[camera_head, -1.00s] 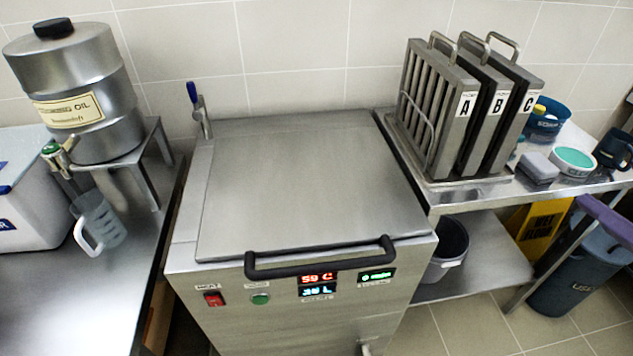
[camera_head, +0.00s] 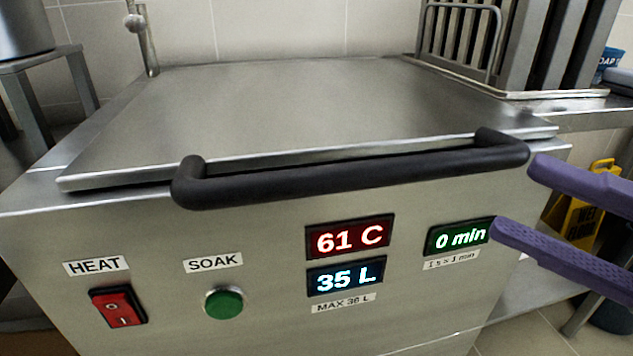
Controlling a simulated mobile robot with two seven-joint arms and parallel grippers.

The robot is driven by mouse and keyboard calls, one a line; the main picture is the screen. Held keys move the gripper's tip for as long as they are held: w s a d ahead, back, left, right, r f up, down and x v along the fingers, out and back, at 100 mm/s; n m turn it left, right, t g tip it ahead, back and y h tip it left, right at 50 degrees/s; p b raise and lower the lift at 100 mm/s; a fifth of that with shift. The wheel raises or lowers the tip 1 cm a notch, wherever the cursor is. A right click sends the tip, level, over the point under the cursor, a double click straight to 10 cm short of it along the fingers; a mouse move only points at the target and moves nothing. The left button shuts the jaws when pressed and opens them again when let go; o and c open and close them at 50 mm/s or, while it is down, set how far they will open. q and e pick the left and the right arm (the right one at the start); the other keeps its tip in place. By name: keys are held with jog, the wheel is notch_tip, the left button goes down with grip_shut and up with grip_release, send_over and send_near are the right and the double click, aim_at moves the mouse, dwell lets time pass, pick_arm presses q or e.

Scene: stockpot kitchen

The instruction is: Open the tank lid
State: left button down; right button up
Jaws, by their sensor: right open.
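The steel tank lid (camera_head: 290,105) lies flat and closed on top of the tank (camera_head: 150,240). A black bar handle (camera_head: 350,174) runs along the lid's front edge. My right gripper (camera_head: 513,197) comes in from the right with two purple fingers spread open and empty. Its upper fingertip is close to the right end of the handle, and its lower fingertip is in front of the green display. I cannot tell whether the upper finger touches the handle. My left gripper is not in view.
The tank front has a red HEAT switch (camera_head: 118,306), a green SOAK button (camera_head: 224,303), and displays reading 61 C (camera_head: 349,238), 35 L (camera_head: 345,276) and 0 min (camera_head: 460,236). Metal racks (camera_head: 535,45) stand on the right shelf. A tap (camera_head: 142,40) rises at the back left.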

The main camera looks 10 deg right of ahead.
aim_at(427, 177)
jog(key=shift+n+y, duration=0.3)
jog(key=x, duration=0.6)
jog(key=f+x, duration=0.1)
jog(key=x, duration=0.2)
jog(key=shift+w+a+r, duration=0.1)
jog(key=shift+w+a, duration=0.05)
jog(key=shift+a, duration=0.35)
jog(key=shift+c, duration=0.3)
grip_shut()
